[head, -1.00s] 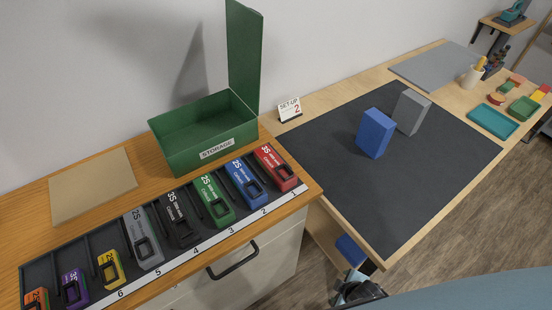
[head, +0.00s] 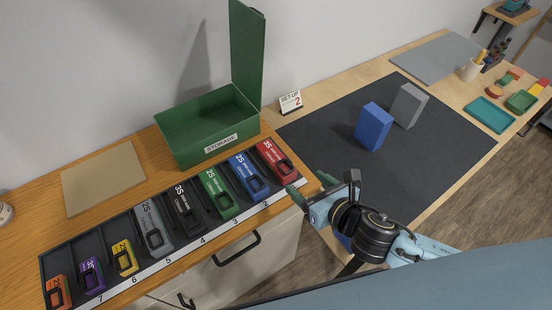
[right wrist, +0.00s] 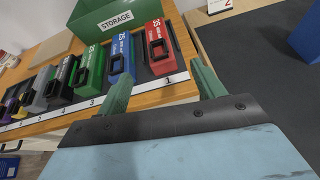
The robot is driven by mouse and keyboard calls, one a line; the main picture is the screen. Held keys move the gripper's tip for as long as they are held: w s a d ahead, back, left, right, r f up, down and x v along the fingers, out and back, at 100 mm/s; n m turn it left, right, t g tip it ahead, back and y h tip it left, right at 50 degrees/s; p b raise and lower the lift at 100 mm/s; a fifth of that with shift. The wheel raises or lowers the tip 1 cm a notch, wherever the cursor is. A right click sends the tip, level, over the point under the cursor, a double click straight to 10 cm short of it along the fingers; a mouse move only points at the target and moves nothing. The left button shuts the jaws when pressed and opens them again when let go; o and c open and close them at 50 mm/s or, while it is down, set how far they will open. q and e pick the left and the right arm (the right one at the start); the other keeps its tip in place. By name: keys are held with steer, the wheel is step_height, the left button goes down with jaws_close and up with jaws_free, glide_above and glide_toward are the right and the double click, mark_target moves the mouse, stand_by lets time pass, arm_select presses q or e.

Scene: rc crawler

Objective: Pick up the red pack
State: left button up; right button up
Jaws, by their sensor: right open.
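The red pack (head: 275,161) lies in the rightmost slot, number 1, of the dark rack on the wooden cabinet. It also shows in the right wrist view (right wrist: 159,48), beyond my fingers and standing beside the blue pack (right wrist: 121,57). My right gripper (head: 311,187) is open and empty, just in front of and to the right of the red pack, near the cabinet's front right corner. In the right wrist view its two green fingers (right wrist: 162,85) are spread apart, with the red pack ahead between their directions and not touched. My left gripper is not in view.
Several other coloured packs, such as the green pack (head: 217,192), fill the rack to the left. An open green storage box (head: 205,147) stands behind. On the right table, a blue block (head: 373,127) and grey block (head: 409,105) stand on a dark mat (head: 440,150).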

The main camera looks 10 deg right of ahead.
mark_target(281, 163)
steer(key=shift+n, duration=0.6)
steer(key=x, duration=0.7)
steer(key=shift+w+a+r, duration=0.1)
steer(key=shift+a+r, duration=0.1)
steer(key=shift+a, duration=0.05)
steer(key=shift+x, duration=3.05)
steer(key=shift+d, duration=0.15)
steer(key=c, duration=1.3)
